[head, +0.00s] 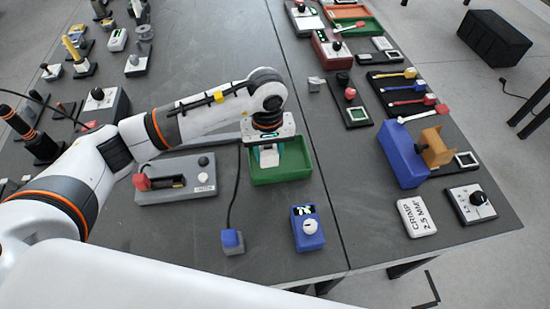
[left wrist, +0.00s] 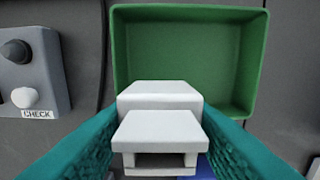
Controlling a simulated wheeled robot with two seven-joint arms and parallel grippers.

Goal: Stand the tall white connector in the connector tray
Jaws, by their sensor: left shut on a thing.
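The white connector (left wrist: 158,130) is held between the teal fingers of my left gripper (left wrist: 158,140) in the left wrist view. In the head view my left gripper (head: 268,158) is over the left part of the green tray (head: 292,172), with the white connector (head: 269,157) below its body. The green tray is open on top and its visible floor looks empty. It also shows in the left wrist view (left wrist: 190,55), behind the connector, which hides part of the tray's near edge. I cannot tell how high the connector is above the tray floor. My right gripper is not in view.
A grey CHECK box (head: 180,177) with knobs stands left of the tray. A blue box with a white knob (head: 307,228) and a small blue block on a cable (head: 232,241) stand in front. A blue holder (head: 401,155) and several tools on dark boards are at the right.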

